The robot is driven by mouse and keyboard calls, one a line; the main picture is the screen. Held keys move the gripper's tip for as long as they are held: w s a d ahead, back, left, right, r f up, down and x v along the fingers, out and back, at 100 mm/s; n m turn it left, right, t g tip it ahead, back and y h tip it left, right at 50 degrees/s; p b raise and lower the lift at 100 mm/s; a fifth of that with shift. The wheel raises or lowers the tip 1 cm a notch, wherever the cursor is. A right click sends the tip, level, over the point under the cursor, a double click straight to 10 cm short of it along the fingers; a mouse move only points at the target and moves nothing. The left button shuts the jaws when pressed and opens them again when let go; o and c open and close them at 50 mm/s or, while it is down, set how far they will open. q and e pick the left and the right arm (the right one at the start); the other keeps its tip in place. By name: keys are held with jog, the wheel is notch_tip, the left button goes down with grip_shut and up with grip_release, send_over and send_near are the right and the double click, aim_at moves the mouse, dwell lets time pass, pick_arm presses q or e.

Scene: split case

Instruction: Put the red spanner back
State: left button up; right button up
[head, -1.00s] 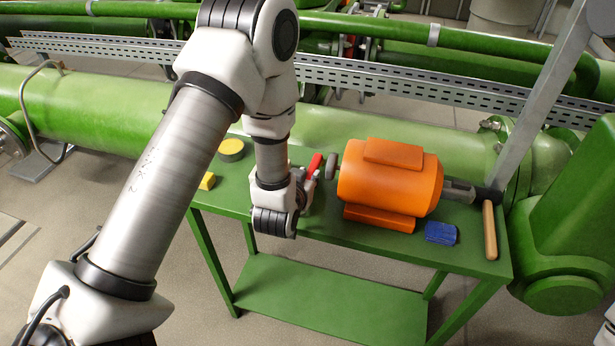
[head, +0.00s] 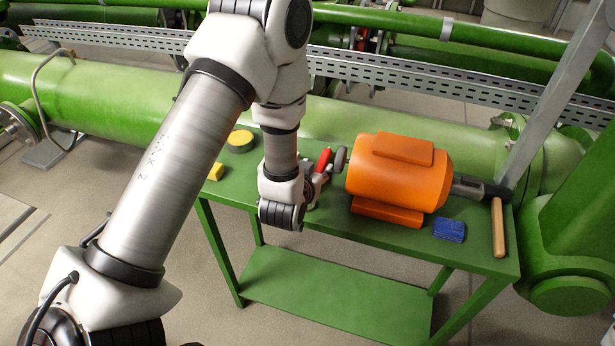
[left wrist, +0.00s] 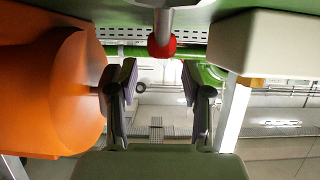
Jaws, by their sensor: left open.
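A red part (head: 323,160), which may be the red spanner, shows just behind my left gripper (head: 314,187), left of the orange motor; the arm hides much of it. In the left wrist view a red rounded end on a grey rod (left wrist: 162,46) lies above my left gripper (left wrist: 157,92), beyond the space between the fingers. The fingers are apart with nothing between them. I cannot tell whether the red end belongs to the spanner. My right gripper is out of view.
The orange motor (head: 398,180) stands on the green bench (head: 330,226) close to the gripper's right. A blue block (head: 449,230) and wooden rod (head: 498,228) lie further right. A yellow-black disc (head: 240,141) and yellow block (head: 216,171) lie left.

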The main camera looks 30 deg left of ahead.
pick_arm(q)
jog(key=v, duration=0.5)
jog(key=shift+f, duration=0.1)
jog(key=p+v, duration=0.6)
jog(key=p, duration=0.4)
jog(key=s+d+f+m+g+h, duration=0.2)
jog(key=s+f+g, duration=1.1)
jog(key=s, duration=0.7)
notch_tip(320, 180, down, 4)
jog(key=shift+s+d+r+h, duration=0.2)
jog(key=shift+d+r+h, duration=0.05)
jog(key=shift+d+h, duration=0.3)
